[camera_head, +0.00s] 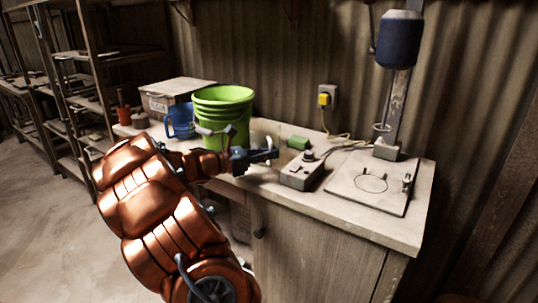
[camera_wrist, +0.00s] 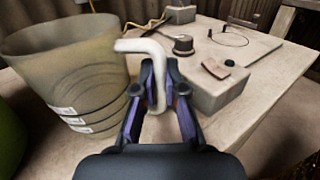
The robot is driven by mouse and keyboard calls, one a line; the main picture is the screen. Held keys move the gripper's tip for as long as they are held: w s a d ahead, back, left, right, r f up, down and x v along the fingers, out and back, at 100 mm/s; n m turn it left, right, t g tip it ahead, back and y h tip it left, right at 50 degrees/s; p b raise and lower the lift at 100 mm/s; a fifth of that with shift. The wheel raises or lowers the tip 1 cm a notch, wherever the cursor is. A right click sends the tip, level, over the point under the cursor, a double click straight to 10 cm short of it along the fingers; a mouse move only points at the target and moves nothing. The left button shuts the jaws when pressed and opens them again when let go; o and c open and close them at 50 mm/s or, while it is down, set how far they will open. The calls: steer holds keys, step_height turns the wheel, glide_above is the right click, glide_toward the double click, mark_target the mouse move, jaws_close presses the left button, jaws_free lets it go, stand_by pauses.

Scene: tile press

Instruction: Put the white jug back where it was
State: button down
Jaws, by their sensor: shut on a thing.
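The white jug (camera_wrist: 70,65) is at the left in the wrist view, a pale, dull, wide-mouthed vessel with small labels low on its side. Its bent white handle (camera_wrist: 153,48) runs between the fingers of my gripper (camera_wrist: 158,88), which is shut on it. In the head view my gripper (camera_head: 268,156) is over the front part of the worktop, right of the green bucket. The jug's body is hard to make out there against the pale worktop. I cannot tell whether its base touches the worktop.
A green bucket (camera_head: 222,105), a blue jug (camera_head: 181,121) and a box (camera_head: 172,92) stand left. A yellow cable (camera_head: 342,137) runs along the wall.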

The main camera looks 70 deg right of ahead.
steer(key=c, duration=1.2)
jaws_free()
steer(key=v, duration=1.2)
steer(key=shift+r+p, duration=0.1)
steer(key=shift+p, duration=0.3)
